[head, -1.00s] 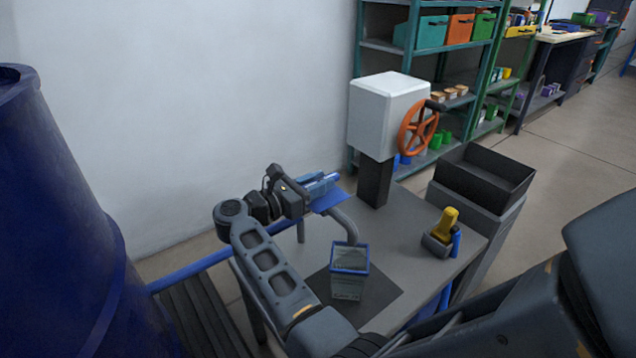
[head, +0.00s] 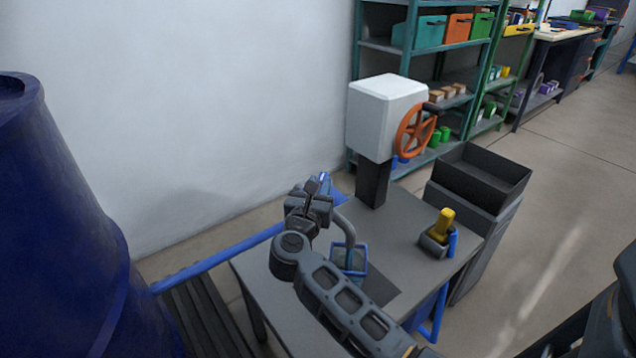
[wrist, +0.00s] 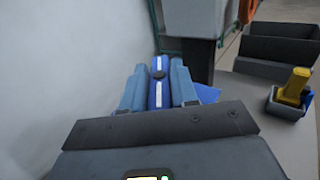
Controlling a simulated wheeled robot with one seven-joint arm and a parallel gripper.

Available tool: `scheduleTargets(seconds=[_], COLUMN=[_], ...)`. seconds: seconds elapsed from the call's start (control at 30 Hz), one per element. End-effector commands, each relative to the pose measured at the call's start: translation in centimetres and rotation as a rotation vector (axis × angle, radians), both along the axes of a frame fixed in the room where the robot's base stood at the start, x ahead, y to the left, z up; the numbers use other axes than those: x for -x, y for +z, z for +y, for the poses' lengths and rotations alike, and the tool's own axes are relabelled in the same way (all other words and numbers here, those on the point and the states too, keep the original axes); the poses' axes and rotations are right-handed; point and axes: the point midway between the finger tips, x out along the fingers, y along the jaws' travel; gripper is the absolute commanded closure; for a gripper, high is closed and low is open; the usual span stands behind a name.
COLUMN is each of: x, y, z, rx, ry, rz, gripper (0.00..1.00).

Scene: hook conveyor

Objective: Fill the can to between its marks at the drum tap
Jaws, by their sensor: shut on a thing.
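The can (head: 349,262), with a blue square rim, stands on the grey table below the curved grey spout (head: 346,228). My arm hides most of its front, so its marks and its level cannot be read. My gripper (head: 321,186) is beside the top of the spout. In the wrist view its two light-blue fingers (wrist: 159,88) are shut on the blue tap handle (wrist: 160,66), which has white stripes and a dark knob. The handle points away from my wrist. The big blue drum (head: 50,220) stands at the left, with a blue pipe (head: 215,261) running to the table.
A yellow-handled tool (head: 442,223) sits in a small grey holder at the table's right. A black open bin (head: 484,178) is beyond it. A wall closes the back left.

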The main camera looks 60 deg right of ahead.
Motion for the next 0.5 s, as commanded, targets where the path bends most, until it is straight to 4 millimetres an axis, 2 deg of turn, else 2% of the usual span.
scheduleTargets(seconds=[0.2,0.5], x=[0.13,0.06], y=[0.1,0.04], z=[-0.01,-0.01], rx=[0.0,0.001], ry=[0.097,0.145], rz=[0.002,0.0], gripper=[1.0,1.0])
